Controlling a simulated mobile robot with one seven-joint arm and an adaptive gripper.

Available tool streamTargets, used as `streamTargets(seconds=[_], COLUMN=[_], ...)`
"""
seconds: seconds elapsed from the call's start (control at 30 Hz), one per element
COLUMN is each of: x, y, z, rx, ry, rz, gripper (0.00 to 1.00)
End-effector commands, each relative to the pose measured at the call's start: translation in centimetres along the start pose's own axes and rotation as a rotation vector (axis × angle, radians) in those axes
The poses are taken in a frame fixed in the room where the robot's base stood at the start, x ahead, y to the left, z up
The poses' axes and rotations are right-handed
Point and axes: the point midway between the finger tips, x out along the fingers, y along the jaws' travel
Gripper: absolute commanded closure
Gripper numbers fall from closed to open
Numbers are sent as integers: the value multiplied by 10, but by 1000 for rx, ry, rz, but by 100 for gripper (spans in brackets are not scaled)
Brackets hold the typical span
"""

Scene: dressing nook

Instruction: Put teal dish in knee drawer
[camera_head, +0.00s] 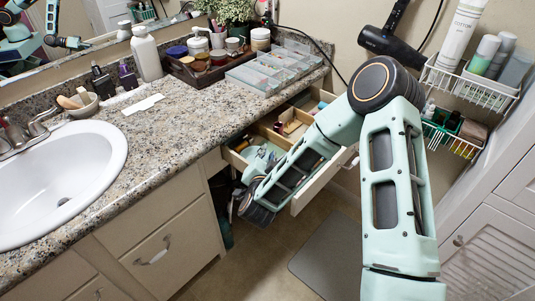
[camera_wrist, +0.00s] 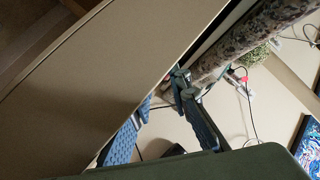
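The open drawer (camera_head: 318,182) under the counter is pulled out, with wooden dividers and small items inside. My gripper (camera_head: 257,210) is low at the drawer's front left corner, its fingers largely hidden by my arm in the head view. A broad beige panel lies close beside the fingers. A pale teal shape shows at the drawer's left end; I cannot tell whether it is the teal dish or part of my arm.
A granite counter (camera_head: 190,108) holds a sink (camera_head: 60,180), a soap bottle (camera_head: 146,54), a tray of jars and a clear organizer (camera_head: 275,68). A hair dryer (camera_head: 390,42) and wire baskets (camera_head: 470,85) hang at right. A grey mat (camera_head: 328,255) lies on the floor.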

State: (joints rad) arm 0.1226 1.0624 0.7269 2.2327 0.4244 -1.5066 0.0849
Motion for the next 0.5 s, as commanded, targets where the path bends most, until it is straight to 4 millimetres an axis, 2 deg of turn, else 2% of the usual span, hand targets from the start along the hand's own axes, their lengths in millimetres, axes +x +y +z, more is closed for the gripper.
streamTargets(seconds=[0.07, 0.23, 0.5], x=[0, -4, -67], y=[2, -6, -8], z=[-2, -14, -10], rx=[-1, 2, -5], ry=[2, 4, 0], rz=[7, 7, 0], gripper=[78, 78, 78])
